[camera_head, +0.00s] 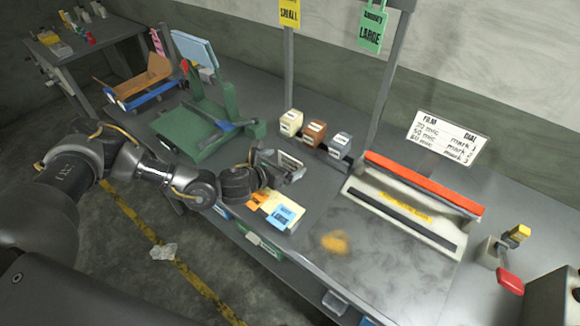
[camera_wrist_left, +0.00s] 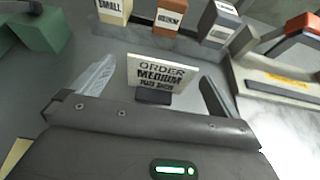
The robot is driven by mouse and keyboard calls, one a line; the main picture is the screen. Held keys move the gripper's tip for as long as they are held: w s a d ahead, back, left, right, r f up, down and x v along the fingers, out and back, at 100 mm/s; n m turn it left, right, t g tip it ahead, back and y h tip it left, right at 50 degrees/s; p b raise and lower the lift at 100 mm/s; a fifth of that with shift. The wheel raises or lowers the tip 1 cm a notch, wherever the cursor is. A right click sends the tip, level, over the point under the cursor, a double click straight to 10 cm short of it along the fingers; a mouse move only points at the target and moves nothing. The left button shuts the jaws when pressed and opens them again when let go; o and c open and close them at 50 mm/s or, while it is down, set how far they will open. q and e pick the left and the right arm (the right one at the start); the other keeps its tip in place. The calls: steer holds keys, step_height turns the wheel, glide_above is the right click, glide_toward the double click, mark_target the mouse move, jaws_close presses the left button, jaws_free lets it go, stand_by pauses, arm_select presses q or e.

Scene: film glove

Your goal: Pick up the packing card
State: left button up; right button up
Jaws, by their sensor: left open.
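A white card (camera_wrist_left: 162,72) printed "ORDER MEDIUM" and a smaller line stands upright in a small dark holder (camera_wrist_left: 153,97) on the grey bench. This looks like the packing card. My left gripper (camera_head: 285,165) is open. In the left wrist view, its two fingers (camera_wrist_left: 157,80) appear on either side of the card, with the card between or just beyond them; contact cannot be told. In the head view the gripper mostly hides the card. Flat yellow, orange and blue cards (camera_head: 284,216) lie on the bench below the gripper. My right gripper is not in view.
Behind the card stand small, medium and large blocks: cream (camera_head: 291,122), brown (camera_head: 314,133) and grey (camera_head: 340,145). A sealer with a red bar (camera_head: 425,183) is to the right. A green stand (camera_head: 205,125) is to the left.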

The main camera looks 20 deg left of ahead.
mark_target(289, 159)
arm_select(q)
steer(key=shift+w+d+r, duration=0.15)
steer(key=p+x, duration=0.2)
steer(key=x, duration=0.2)
steer(key=shift+w+d+r+p, duration=0.1)
steer(key=shift+w+p, duration=0.1)
steer(key=shift+p, duration=0.1)
steer(key=shift+w+d+f, duration=0.1)
steer(key=shift+w+f, duration=0.1)
steer(key=c, duration=0.9)
